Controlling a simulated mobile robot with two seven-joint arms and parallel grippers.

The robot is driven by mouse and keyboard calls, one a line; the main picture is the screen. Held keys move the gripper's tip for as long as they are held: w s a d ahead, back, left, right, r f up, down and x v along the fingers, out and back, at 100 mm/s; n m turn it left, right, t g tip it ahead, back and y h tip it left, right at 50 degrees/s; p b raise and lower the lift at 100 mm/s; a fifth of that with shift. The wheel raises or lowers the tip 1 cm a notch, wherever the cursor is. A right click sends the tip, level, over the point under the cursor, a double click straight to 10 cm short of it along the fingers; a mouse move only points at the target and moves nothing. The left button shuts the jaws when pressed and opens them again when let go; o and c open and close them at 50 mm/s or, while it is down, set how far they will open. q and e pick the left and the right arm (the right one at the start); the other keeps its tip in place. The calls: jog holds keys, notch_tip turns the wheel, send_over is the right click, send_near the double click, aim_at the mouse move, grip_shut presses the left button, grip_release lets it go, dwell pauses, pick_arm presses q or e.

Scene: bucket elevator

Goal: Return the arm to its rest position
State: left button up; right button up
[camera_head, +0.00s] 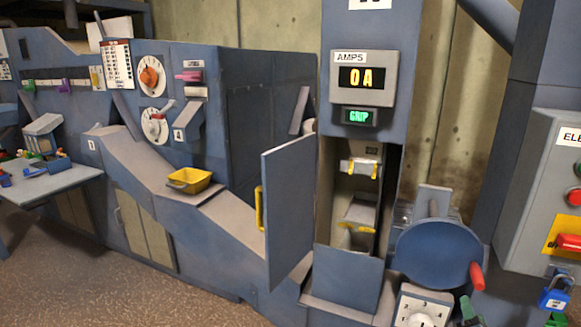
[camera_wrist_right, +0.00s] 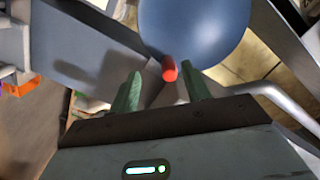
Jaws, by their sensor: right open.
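My right gripper (camera_head: 511,315) shows only as green fingertips at the bottom right edge of the head view. In the right wrist view its two green fingers (camera_wrist_right: 162,90) are apart. The red handle (camera_wrist_right: 169,69) of the blue wheel (camera_wrist_right: 195,25) shows just beyond and between the fingertips; I cannot tell whether they touch it. In the head view the blue wheel (camera_head: 438,257) has its red handle (camera_head: 477,276) at the lower right. The rest of my right arm is out of the head view. My left gripper is in neither view.
A blue door (camera_head: 288,215) stands open left of the elevator shaft, with buckets (camera_head: 360,212) inside. A yellow tray (camera_head: 188,180) sits on the chute. A grey electrical box (camera_head: 545,190) with a blue padlock (camera_head: 554,293) is at right. A numbered dial (camera_head: 422,307) is below the wheel.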

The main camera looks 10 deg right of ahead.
jog(key=s+a+f+n+g+y+p, duration=0.1)
jog(key=s+a+f+n+g+y, duration=0.35)
jog(key=s+a+f+n, duration=0.8)
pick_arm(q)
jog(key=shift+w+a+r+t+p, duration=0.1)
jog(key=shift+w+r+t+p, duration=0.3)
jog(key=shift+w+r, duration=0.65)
pick_arm(e)
jog(key=s+a+f+n+g+y, duration=0.1)
jog(key=s+a+f+n+y, duration=0.1)
jog(key=s+a+f, duration=0.2)
jog(key=s+a+f+n+g+y, duration=0.1)
jog(key=s+a+f, duration=0.4)
jog(key=s+a, duration=0.6)
jog(key=s+n+y, duration=0.1)
jog(key=s+y, duration=0.1)
jog(key=s, duration=0.1)
jog(key=shift+f, duration=0.25)
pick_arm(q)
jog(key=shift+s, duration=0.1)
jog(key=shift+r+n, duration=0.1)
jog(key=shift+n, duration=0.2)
pick_arm(e)
jog(key=shift+d, duration=0.1)
jog(key=shift+c, duration=1.2)
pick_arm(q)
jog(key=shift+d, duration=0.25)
pick_arm(e)
jog(key=shift+s, duration=0.1)
